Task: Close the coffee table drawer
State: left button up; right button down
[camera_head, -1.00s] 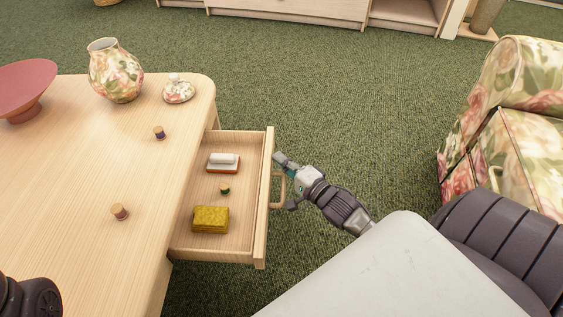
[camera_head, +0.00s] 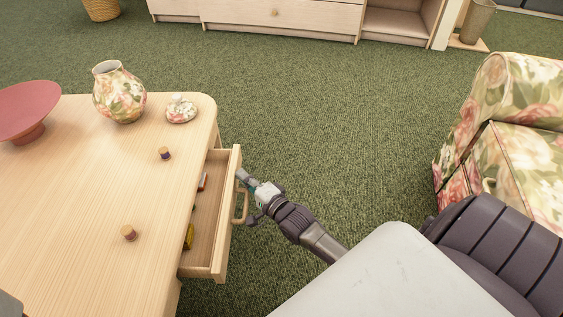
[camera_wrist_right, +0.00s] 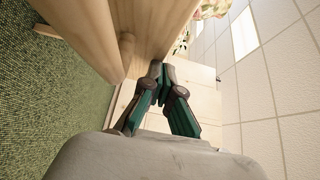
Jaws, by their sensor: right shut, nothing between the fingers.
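The coffee table (camera_head: 85,205) is light wood and fills the left of the head view. Its drawer (camera_head: 228,225) is partly open, sticking out a short way from the table's right side. Inside, the edges of a red-and-white item (camera_head: 202,182) and a yellow item (camera_head: 189,237) show; the tabletop hides the rest. My right gripper (camera_head: 244,178) is shut and empty, with its tips at the outer face of the drawer front, by the handle (camera_head: 241,207). The right wrist view shows its closed fingers (camera_wrist_right: 157,70) against the wood, beside the handle (camera_wrist_right: 126,50). My left gripper is out of view.
On the tabletop stand a floral vase (camera_head: 119,93), its lid (camera_head: 181,110), a red bowl (camera_head: 28,112) and two small spools (camera_head: 129,233). A floral armchair (camera_head: 510,130) is at the right. Green carpet (camera_head: 330,130) lies clear between.

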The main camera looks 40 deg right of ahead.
aim_at(226, 181)
jog(key=w+a, duration=0.4)
jog(key=a, duration=0.1)
jog(key=shift+a, duration=0.1)
jog(key=shift+s, duration=0.1)
dwell(0.4)
